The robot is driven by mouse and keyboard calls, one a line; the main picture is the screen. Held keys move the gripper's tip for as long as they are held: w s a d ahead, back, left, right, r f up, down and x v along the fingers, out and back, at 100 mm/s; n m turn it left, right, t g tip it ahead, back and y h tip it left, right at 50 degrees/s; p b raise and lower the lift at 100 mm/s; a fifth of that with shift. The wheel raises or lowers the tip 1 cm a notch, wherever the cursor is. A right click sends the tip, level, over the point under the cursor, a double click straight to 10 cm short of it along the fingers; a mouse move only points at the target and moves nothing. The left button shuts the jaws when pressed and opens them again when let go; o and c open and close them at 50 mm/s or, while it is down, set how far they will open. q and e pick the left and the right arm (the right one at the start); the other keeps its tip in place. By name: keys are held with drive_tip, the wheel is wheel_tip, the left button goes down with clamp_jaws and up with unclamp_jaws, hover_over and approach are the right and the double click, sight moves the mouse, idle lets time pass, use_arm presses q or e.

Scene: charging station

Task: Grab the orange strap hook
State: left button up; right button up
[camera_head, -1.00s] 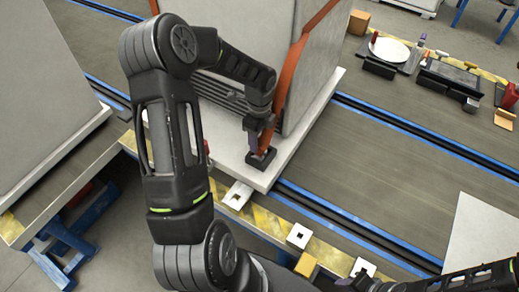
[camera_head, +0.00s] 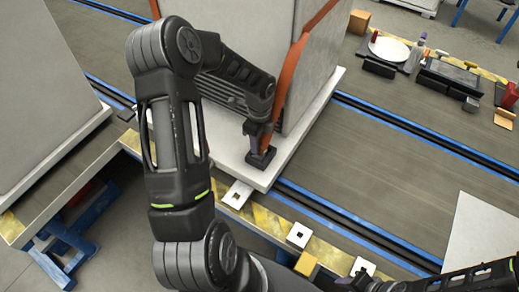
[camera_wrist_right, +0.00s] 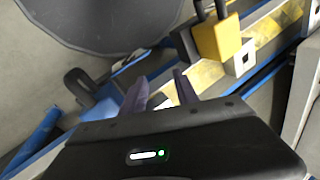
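The orange strap (camera_head: 292,75) runs over the large grey crate and down its near right corner. Its lower end reaches a small dark block (camera_head: 262,158) on the white pallet. My left gripper (camera_head: 259,146) points down right over this block, beside the strap end. I cannot make out the hook itself, nor whether the fingers are closed on it. My right gripper (camera_wrist_right: 160,95) shows two fingers apart with nothing held between them in the wrist view; in the head view only its arm shows at the lower right.
The white pallet (camera_head: 222,153) rests on a conveyor with blue rails. A yellow block (camera_head: 305,264) and white square plates (camera_head: 298,235) lie along the near yellow edge. Tools and a white plate (camera_head: 390,49) stand at the back right.

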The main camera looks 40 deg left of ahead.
use_arm(q)
clamp_jaws()
idle(0.5)
wheel_tip(320, 180, up, 10)
idle(0.5)
idle(0.4)
